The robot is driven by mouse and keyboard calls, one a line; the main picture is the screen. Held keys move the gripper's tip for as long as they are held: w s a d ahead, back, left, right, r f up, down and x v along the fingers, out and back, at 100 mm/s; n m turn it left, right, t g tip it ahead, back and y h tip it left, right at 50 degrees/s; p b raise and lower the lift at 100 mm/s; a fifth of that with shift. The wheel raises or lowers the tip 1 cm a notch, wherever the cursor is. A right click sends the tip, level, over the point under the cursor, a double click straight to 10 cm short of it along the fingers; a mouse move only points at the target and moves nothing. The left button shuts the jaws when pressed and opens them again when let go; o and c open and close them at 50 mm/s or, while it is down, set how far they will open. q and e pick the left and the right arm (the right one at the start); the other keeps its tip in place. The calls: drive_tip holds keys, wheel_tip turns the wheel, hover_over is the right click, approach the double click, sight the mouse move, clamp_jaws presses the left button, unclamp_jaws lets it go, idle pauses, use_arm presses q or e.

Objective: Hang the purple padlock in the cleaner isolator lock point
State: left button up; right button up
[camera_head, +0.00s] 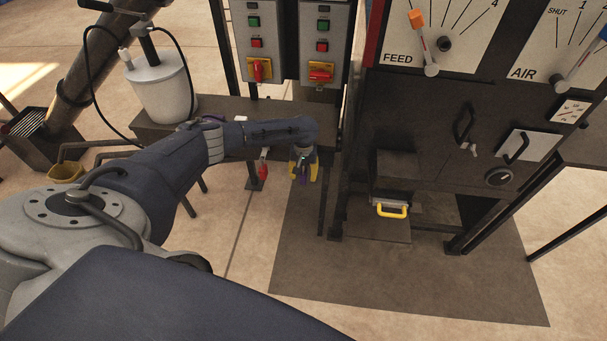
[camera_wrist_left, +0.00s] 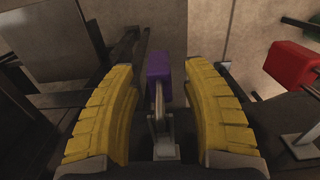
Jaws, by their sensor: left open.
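The purple padlock (camera_wrist_left: 158,66) is between my left gripper's yellow fingers in the left wrist view, with visible gaps on both sides. Its metal shackle points toward the gripper, at a grey bracket (camera_wrist_left: 166,148); whether it hangs on it I cannot tell. In the head view my left gripper (camera_head: 303,171) is open and points down at the table's front edge, with a bit of purple between its fingers. Two isolator panels stand above, the left with a yellow-and-red switch (camera_head: 260,70), the right with a red-and-yellow one (camera_head: 320,73). I cannot tell which is the cleaner's. My right gripper is out of view.
A red padlock (camera_head: 264,165) hangs just left of my gripper; it also shows in the left wrist view (camera_wrist_left: 294,64). A white canister (camera_head: 160,88) stands on the table (camera_head: 222,108). The dark machine cabinet (camera_head: 400,110) stands to the right.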

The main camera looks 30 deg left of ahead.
use_arm(q)
drive_tip(key=shift+o, duration=0.2)
clamp_jaws()
drive_tip(key=shift+c, duration=0.5)
unclamp_jaws()
